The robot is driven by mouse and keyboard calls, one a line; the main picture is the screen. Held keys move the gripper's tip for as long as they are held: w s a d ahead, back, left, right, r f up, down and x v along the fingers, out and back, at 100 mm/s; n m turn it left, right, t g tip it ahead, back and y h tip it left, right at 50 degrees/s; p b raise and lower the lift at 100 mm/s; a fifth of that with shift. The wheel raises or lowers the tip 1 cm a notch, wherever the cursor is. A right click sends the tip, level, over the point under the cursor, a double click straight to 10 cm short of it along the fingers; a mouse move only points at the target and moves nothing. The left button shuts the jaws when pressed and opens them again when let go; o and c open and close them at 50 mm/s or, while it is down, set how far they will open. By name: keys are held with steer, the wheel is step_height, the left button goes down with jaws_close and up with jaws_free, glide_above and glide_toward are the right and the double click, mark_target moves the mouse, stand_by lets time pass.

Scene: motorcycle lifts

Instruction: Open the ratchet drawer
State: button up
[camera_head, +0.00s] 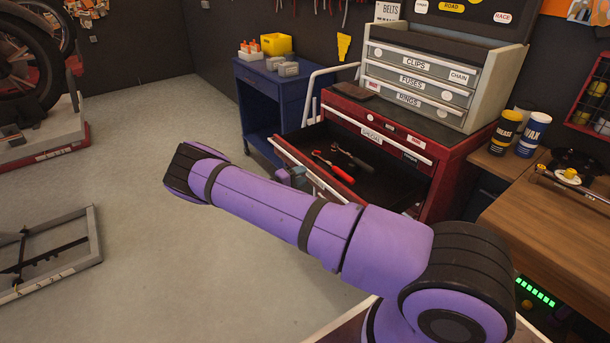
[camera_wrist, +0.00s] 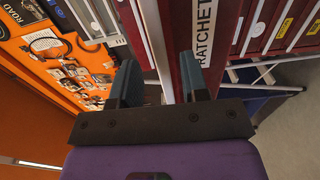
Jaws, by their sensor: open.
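A drawer front labelled RATCHET (camera_wrist: 203,30) is red and shows close up in the wrist view, its label turned on its side. My gripper (camera_wrist: 158,62) is open, and a pale bar like a drawer handle (camera_wrist: 155,30) runs between its two dark fingers. I cannot tell whether the fingers touch it. In the head view, a drawer of the red cabinet (camera_head: 445,160) stands pulled out below the SPECIAL label, with red-handled and dark tools (camera_head: 335,168) inside. Its own label is hidden, and my arm covers part of the cabinet.
A grey chest (camera_head: 415,75) with CLIPS, FUSES and RINGS drawers stands on the cabinet. A blue cart (camera_head: 270,100) stands left of it. A wooden bench (camera_head: 550,215) is at right. A low frame (camera_head: 45,255) lies on the left floor; the middle floor is clear.

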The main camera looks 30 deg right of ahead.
steer(key=a, duration=0.8)
steer(key=shift+s+a, duration=0.3)
steer(key=shift+s, duration=0.1)
steer(key=s+r+m+g+y, duration=0.1)
steer(key=s+r+y, duration=0.35)
steer(key=r, duration=0.65)
steer(key=s+r+m+g+y, duration=0.1)
steer(key=s+r+y, duration=0.4)
steer(key=r, duration=0.6)
steer(key=s+r+m+g+y, duration=0.15)
steer(key=s+r+y, duration=0.35)
steer(key=r, duration=0.7)
steer(key=s+a+r+n+t+y, duration=0.1)
steer(key=s+r, duration=0.3)
steer(key=s, duration=0.5)
steer(key=s+a+r+t+y, duration=0.1)
steer(key=s+a+r+t, duration=0.2)
steer(key=s, duration=0.7)
steer(key=s+a+r+n+t+y, duration=0.1)
steer(key=s+a+r+t, duration=0.1)
steer(key=s+r, duration=0.5)
steer(key=s+t, duration=0.1)
steer(key=s, duration=0.2)
steer(key=shift+a+n, duration=0.35)
steer(key=shift+a, duration=0.05)
steer(key=shift+t+y, duration=0.25)
